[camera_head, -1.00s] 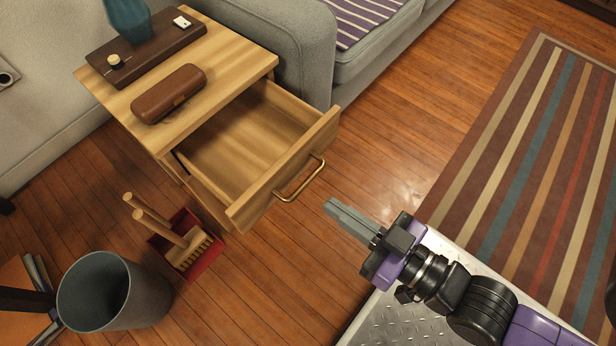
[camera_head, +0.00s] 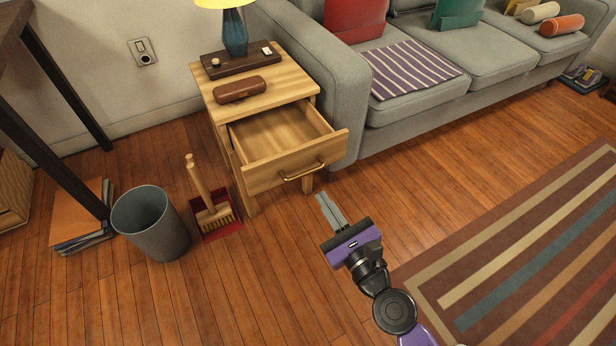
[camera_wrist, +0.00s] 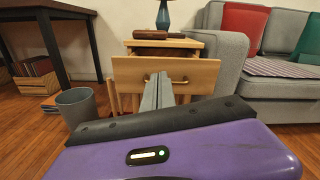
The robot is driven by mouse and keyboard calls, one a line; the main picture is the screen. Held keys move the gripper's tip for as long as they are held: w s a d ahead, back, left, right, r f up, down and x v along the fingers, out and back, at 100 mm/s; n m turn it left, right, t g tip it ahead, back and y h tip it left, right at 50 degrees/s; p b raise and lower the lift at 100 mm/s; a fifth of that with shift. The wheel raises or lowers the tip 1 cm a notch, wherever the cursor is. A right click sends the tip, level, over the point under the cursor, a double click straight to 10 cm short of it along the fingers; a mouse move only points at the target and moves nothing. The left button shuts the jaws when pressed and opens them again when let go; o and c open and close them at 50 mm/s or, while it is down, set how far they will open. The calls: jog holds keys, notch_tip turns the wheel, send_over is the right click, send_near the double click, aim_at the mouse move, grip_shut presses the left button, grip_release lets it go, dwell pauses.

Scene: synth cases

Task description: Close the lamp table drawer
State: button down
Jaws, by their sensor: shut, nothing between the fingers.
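The wooden lamp table (camera_head: 285,93) stands against the wall beside the sofa. Its drawer (camera_head: 270,172) is pulled well out and looks empty inside. A curved brass handle (camera_head: 302,171) is on the drawer front. My gripper (camera_head: 327,208) is shut and empty, in front of and slightly right of the drawer front, apart from it in the head view. In the wrist view the drawer front (camera_wrist: 200,76) is straight ahead, and my shut fingers (camera_wrist: 158,88) overlap it and hide part of the handle.
A lamp (camera_head: 235,33), a dark tray (camera_head: 213,67) and a brown case (camera_head: 239,90) rest on the tabletop. A brush with a red dustpan (camera_head: 222,230) and a grey bin (camera_head: 152,226) stand left. The sofa (camera_head: 350,90) borders the right. Floor before the drawer is clear.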

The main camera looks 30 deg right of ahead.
jog(key=m, duration=0.1)
jog(key=m+p, duration=0.2)
send_near(291, 154)
jog(key=w, duration=0.6)
jog(key=shift+w, duration=0.4)
